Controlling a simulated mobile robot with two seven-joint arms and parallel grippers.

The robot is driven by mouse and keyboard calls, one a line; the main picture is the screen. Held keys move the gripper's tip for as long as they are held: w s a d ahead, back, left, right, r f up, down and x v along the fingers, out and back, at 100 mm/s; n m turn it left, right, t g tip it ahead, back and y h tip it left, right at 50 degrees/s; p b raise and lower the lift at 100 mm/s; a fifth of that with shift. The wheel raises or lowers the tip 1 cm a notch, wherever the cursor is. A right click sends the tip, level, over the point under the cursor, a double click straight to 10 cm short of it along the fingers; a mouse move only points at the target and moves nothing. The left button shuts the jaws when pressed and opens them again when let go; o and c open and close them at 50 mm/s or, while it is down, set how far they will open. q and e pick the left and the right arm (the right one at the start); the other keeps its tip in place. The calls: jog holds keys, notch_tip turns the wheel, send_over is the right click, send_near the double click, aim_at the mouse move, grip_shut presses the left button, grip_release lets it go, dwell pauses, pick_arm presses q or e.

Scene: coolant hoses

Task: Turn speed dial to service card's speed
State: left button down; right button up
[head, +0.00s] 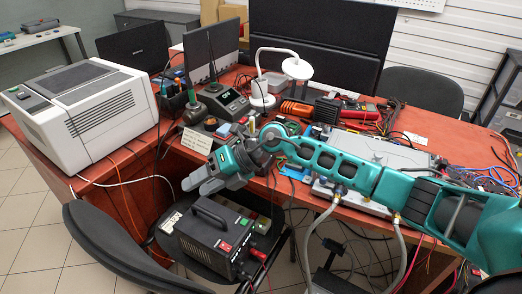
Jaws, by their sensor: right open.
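My right gripper (196,184) is open and empty. Its arm reaches in from the right across the desk, and its fingers point left, in front of the desk's front edge and above the black box with a handle (205,235). A small pale card (197,141) with lines of writing stands at the desk's front edge, just behind the gripper; its text is too small to read. I cannot pick out the speed dial for certain; small knobs and red switches show on the black box's front. My left gripper is not in view.
A white boxy machine (84,112) fills the desk's left end. A soldering station (222,100), a white lamp (296,68) and a silver box (375,152) with hoses crowd the red desk. A black chair (112,252) stands at the front left. Loose cables hang below the desk.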

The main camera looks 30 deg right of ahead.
jog(key=w+d+r+h, duration=0.2)
jog(key=w+d+h, duration=0.25)
jog(key=d, duration=0.65)
jog(key=w+d+r+h, duration=0.3)
jog(key=d+h, duration=0.3)
jog(key=d, duration=0.4)
jog(key=shift+t, duration=0.3)
jog(key=b+x, duration=0.1)
jog(key=x, duration=1)
jog(key=shift+f, duration=0.1)
jog(key=shift+w+f, duration=0.25)
jog(key=shift+f, duration=0.45)
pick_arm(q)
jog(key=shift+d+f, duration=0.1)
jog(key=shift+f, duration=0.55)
pick_arm(e)
jog(key=shift+c, duration=0.4)
pick_arm(q)
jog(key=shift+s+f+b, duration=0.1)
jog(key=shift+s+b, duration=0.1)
jog(key=shift+b, duration=0.1)
pick_arm(e)
jog(key=shift+n, duration=0.3)
grip_shut()
